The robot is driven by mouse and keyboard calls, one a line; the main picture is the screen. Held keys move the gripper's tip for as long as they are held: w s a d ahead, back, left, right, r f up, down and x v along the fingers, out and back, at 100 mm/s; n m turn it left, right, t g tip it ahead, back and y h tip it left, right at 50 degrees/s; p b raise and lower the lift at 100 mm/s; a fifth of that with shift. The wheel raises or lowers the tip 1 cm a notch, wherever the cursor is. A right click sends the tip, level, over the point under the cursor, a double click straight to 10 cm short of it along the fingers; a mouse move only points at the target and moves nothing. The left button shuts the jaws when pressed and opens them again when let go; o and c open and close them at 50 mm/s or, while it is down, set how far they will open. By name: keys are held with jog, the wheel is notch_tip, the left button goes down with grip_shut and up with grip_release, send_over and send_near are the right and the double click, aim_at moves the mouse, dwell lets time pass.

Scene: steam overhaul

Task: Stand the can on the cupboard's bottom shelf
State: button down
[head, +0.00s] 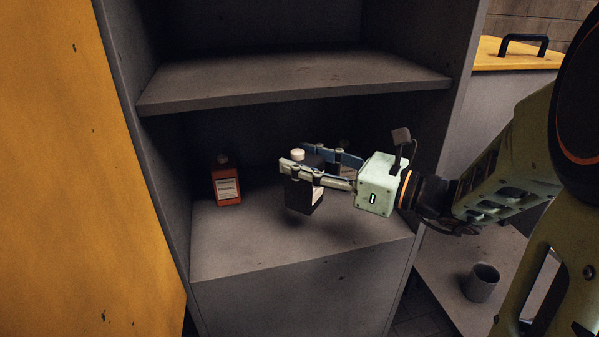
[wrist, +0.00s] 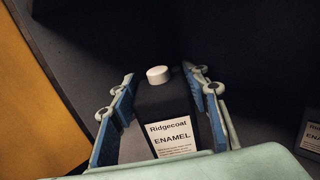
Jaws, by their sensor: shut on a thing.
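The can (head: 304,198) is black with a white cap, and a label reading "Ridgecoat ENAMEL" shows on it in the wrist view (wrist: 172,135). My gripper (head: 296,158) is shut on the can, with one finger on each side of its upper part. The can is about upright inside the cupboard, over the bottom shelf (head: 240,250). A dark shadow lies under it, and it looks a little above the shelf. The can's lower end is hidden in the wrist view by my gripper's body.
A red-orange bottle (head: 227,184) with a pale label stands at the left of the bottom shelf. Another labelled thing (wrist: 311,138) shows at the wrist view's right edge. The upper shelf (head: 290,82) hangs above my gripper. A yellow door (head: 80,190) stands left; a grey cup (head: 481,283) is outside, right.

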jog(key=w+f+b, duration=0.2)
jog(key=f, duration=0.1)
jog(key=w+a+f+b, duration=0.1)
jog(key=f, duration=0.1)
jog(key=shift+w+a+f+b, duration=0.1)
jog(key=shift+w+b, duration=0.3)
jog(key=shift+w+f+b, duration=0.1)
jog(key=shift+f+b, duration=1.3)
jog(key=shift+f, duration=0.1)
jog(key=shift+f, duration=0.1)
jog(key=shift+f, duration=0.15)
jog(key=c, duration=1.1)
grip_release()
jog(key=p+v, duration=0.1)
jog(key=v, duration=1.1)
jog(key=shift+r+p, duration=0.25)
jog(key=shift+p, duration=0.15)
